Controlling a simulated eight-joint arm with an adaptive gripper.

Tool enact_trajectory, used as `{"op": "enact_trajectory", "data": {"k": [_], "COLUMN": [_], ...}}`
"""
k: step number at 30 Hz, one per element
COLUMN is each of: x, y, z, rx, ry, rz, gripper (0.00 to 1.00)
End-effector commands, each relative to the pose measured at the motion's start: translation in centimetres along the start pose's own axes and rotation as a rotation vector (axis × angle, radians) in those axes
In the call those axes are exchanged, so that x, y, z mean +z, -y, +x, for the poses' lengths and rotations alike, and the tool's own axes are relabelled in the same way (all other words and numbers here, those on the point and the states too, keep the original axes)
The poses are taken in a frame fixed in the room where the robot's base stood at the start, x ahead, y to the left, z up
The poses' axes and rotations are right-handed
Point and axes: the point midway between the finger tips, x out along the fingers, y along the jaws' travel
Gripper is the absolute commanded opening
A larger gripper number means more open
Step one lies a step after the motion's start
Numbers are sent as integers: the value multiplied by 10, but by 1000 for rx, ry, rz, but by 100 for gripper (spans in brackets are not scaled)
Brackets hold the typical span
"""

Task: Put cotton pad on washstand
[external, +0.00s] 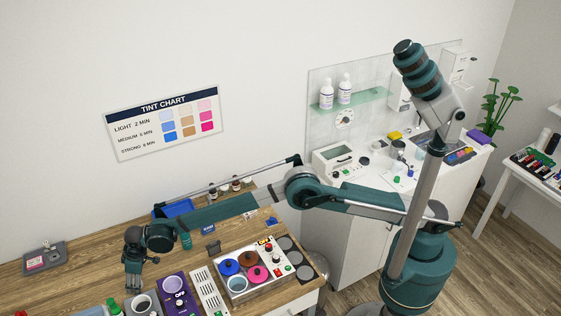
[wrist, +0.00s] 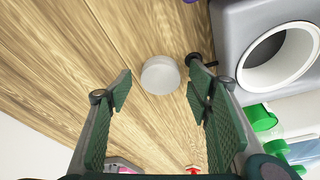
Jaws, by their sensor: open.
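A round white pad, which looks like the cotton pad (wrist: 161,75), lies on the wooden tabletop in the wrist view. My gripper (wrist: 160,88) is open and empty, pointing down at the table. The pad shows in the gap between its two green fingertips; I cannot tell how far below them it is. In the external view my gripper (external: 133,283) hangs over the front left of the wooden table, and I cannot make out the pad there. A white cabinet that seems to be the washstand (external: 347,232) stands at the back wall, right of the table.
A grey device with a round white-rimmed opening (wrist: 280,55) stands close right of my gripper, with green-capped bottles (wrist: 262,118) beside it. A purple device (external: 177,296) and a tray of coloured pots (external: 240,287) are further right. The washstand top holds several small items.

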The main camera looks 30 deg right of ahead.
Motion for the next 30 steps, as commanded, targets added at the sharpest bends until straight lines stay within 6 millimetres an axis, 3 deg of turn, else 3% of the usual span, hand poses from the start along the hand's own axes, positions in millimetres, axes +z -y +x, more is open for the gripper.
{"op": "enact_trajectory", "data": {"k": [1,6,20,30], "x": [0,0,-1,-10], "y": [0,0,0,0], "z": [0,0,-3,-34], "rx": [0,0,0,0], "ry": [0,0,0,0], "rz": [0,0,0,0], "gripper": [49,29,28,28]}}
